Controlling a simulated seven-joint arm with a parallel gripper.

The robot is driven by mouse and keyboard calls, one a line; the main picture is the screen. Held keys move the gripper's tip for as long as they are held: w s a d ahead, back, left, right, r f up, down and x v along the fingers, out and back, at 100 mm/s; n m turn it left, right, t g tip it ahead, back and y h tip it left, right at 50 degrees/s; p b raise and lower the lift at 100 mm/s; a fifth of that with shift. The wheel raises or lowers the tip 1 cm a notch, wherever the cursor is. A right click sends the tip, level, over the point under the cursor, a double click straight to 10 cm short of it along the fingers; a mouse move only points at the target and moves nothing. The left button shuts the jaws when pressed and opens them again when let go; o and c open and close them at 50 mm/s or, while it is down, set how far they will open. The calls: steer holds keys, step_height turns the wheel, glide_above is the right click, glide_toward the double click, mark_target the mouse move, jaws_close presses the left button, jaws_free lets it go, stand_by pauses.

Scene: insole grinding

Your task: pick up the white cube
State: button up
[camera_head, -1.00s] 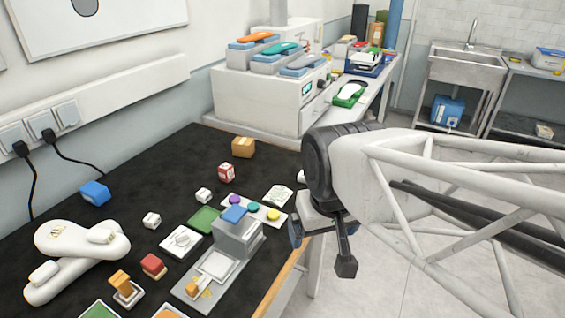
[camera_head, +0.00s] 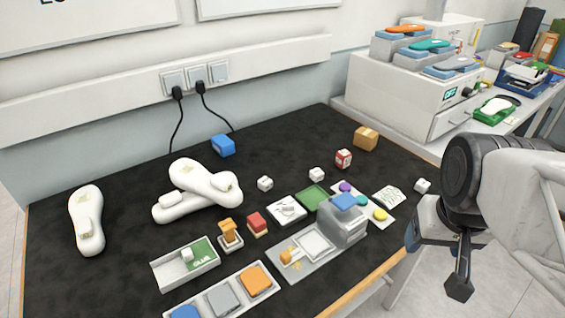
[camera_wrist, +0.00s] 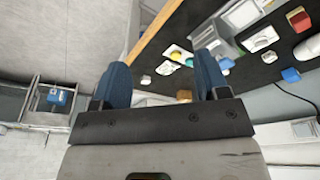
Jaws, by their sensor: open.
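Several small white cubes lie on the black table mat. One cube (camera_head: 422,185) is at the right edge of the mat, close to my gripper. Two more, a middle cube (camera_head: 317,174) and a left cube (camera_head: 265,183), lie behind the flat cards. My gripper (camera_head: 436,262) hangs to the right of the table edge, apart from all cubes. In the wrist view its two blue fingers (camera_wrist: 163,78) are spread with nothing held, and a small white piece (camera_wrist: 145,80) shows beyond them. I cannot tell which cube the task means.
The grey press (camera_head: 344,222) stands near the front edge. White insoles (camera_head: 195,190), a cardboard box (camera_head: 366,138), a red-and-white block (camera_head: 343,159) and a blue block (camera_head: 223,145) are on the mat. A white machine (camera_head: 405,95) stands at the back right.

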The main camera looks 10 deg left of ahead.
steer(key=w+a+n, duration=0.3)
steer(key=w+a, duration=0.2)
steer(key=w, duration=0.5)
steer(key=n+g, duration=0.3)
steer(key=n, duration=0.5)
glide_above(265, 180)
steer(key=f, duration=1.3)
steer(key=shift+s+d+f, duration=0.1)
steer(key=shift+s+d, duration=0.05)
steer(key=shift+d, duration=0.25)
steer(key=shift+a+f+n, duration=0.25)
steer(key=shift+a+n, duration=0.05)
steer(key=shift+a, duration=0.05)
steer(key=shift+f, duration=1.3)
